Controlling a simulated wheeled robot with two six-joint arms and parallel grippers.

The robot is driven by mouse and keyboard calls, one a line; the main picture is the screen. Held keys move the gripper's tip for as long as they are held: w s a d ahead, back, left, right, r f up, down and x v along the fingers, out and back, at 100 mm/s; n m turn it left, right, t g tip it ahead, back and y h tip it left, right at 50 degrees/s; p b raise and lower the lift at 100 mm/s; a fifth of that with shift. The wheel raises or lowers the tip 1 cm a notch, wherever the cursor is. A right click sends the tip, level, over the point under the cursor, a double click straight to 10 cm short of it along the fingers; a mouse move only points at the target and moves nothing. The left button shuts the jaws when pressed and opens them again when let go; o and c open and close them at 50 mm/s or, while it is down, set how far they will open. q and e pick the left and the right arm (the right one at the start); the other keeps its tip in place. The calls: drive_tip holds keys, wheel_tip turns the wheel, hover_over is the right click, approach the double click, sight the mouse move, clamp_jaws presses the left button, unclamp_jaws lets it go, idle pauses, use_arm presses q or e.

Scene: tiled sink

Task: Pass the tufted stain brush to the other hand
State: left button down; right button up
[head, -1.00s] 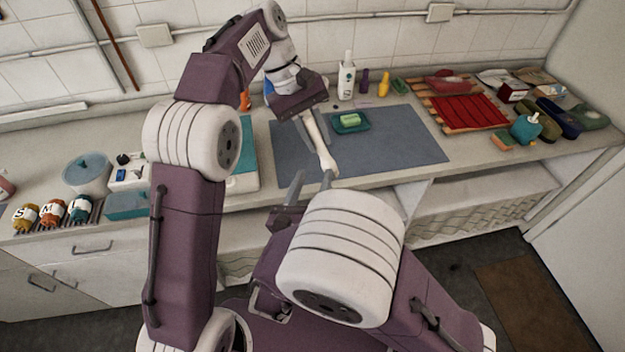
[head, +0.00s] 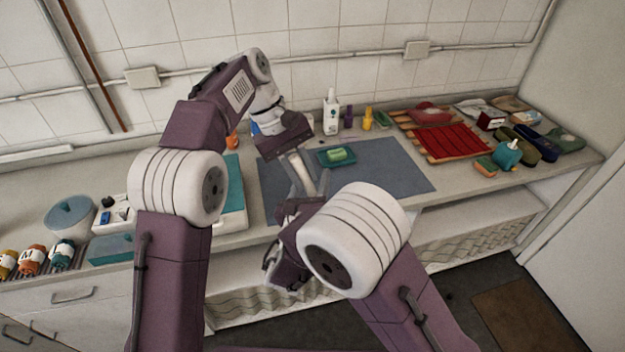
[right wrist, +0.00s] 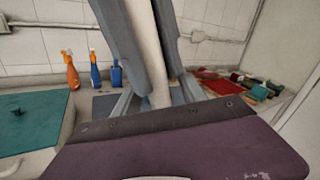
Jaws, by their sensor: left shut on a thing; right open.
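The tufted stain brush shows as a pale handle (head: 301,176) below my left gripper (head: 298,168) in the head view. My left gripper is shut on it, above the front of the blue-grey mat (head: 385,170). In the right wrist view the pale handle (right wrist: 150,55) runs down between grey fingers toward my right palm. My right gripper (head: 308,188) is open, its fingers around the handle's lower end. I cannot tell whether they touch it. The brush's tufts are hidden.
A green sponge on a teal dish (head: 337,156) sits on the mat. Bottles, including a white one (head: 331,112), stand behind. A red rack (head: 445,140) and shoes lie right. Orange and blue spray bottles (right wrist: 70,70) show in the right wrist view.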

clamp_jaws()
use_arm(q)
drive_tip(key=c, duration=1.1)
unclamp_jaws()
drive_tip(key=shift+c, duration=0.2)
drive_tip(key=w+a+f+n+t+y, duration=0.25)
drive_tip(key=a+t, duration=0.25)
drive_tip(key=a, duration=0.6)
use_arm(e)
drive_tip(key=shift+s+a, duration=0.1)
drive_tip(key=shift+a, duration=0.05)
use_arm(q)
drive_tip(key=s+a+f+m+g+y, duration=0.1)
drive_tip(key=s+f+m, duration=0.2)
drive_tip(key=s+f, duration=0.5)
drive_tip(key=s+a+f+m+g+y, duration=0.1)
drive_tip(key=s+f+m, duration=0.3)
drive_tip(key=s+f, duration=0.4)
drive_tip(key=s+a, duration=0.1)
drive_tip(key=s, duration=0.3)
drive_tip(key=shift+a, duration=0.3)
